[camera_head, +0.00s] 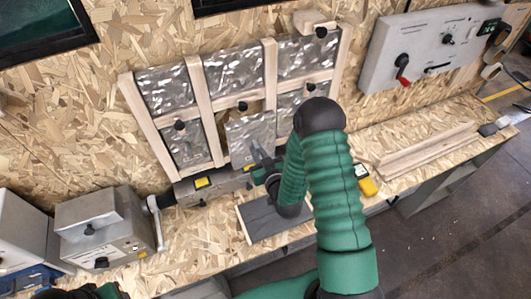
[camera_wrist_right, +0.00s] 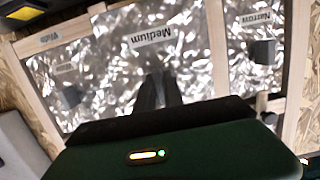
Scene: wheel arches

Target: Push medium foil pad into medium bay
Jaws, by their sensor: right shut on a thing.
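The medium foil pad (camera_head: 250,132) is a crinkled silver panel in the lower middle of the wooden frame in the head view. In the right wrist view the pad (camera_wrist_right: 190,65) carries an upside-down "Medium" label. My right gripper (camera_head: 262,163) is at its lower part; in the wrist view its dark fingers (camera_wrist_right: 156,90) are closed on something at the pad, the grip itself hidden. The pad looks slightly tilted against the medium bay (camera_head: 226,117), where bare board shows along its upper edge. I cannot tell its depth.
Other foil pads fill the bays around, including the wide one (camera_wrist_right: 70,75) and narrow one (camera_wrist_right: 255,75). Wooden uprights (camera_head: 197,90) border the bay. A grey bar tool (camera_head: 205,187), dark board (camera_head: 262,222) and yellow meter (camera_head: 367,186) lie on the bench below.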

